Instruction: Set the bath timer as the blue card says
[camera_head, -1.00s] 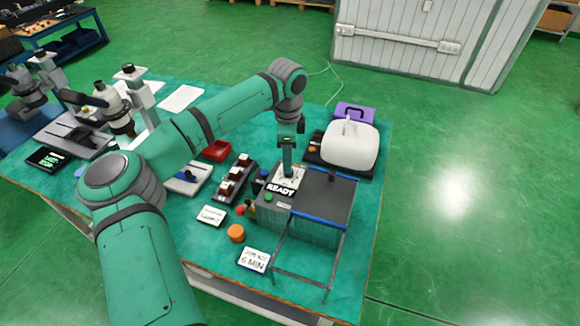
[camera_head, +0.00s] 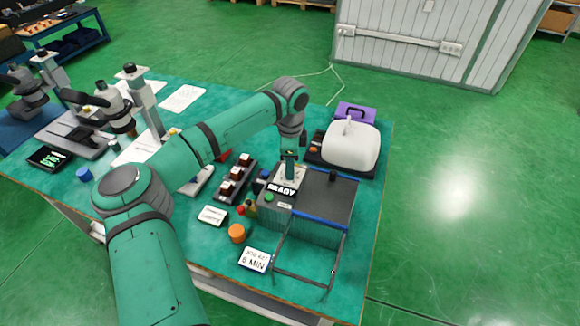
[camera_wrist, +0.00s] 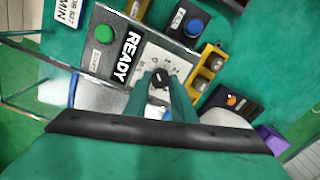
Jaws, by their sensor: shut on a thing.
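The bath (camera_head: 325,200) is a grey box with a dark lid near the table's right front. Its panel carries a READY label and a green button (camera_wrist: 104,34). The timer knob (camera_wrist: 161,76) is small and black, on a white dial plate (camera_wrist: 175,62) with small marks, too small to read surely. My gripper (camera_wrist: 162,88) is shut on the knob from above; in the head view my gripper (camera_head: 288,183) hides it. Which way the knob points is unclear. The blue-edged card (camera_head: 256,259) in front of the bath reads 6 MIN.
An orange round piece (camera_head: 237,233) and a white card (camera_head: 212,215) lie left of the bath. A dark rack (camera_head: 236,180) stands behind them. A white rounded vessel (camera_head: 350,146) and a purple case (camera_head: 355,112) stand at the back right. A thin frame (camera_head: 303,275) juts out in front.

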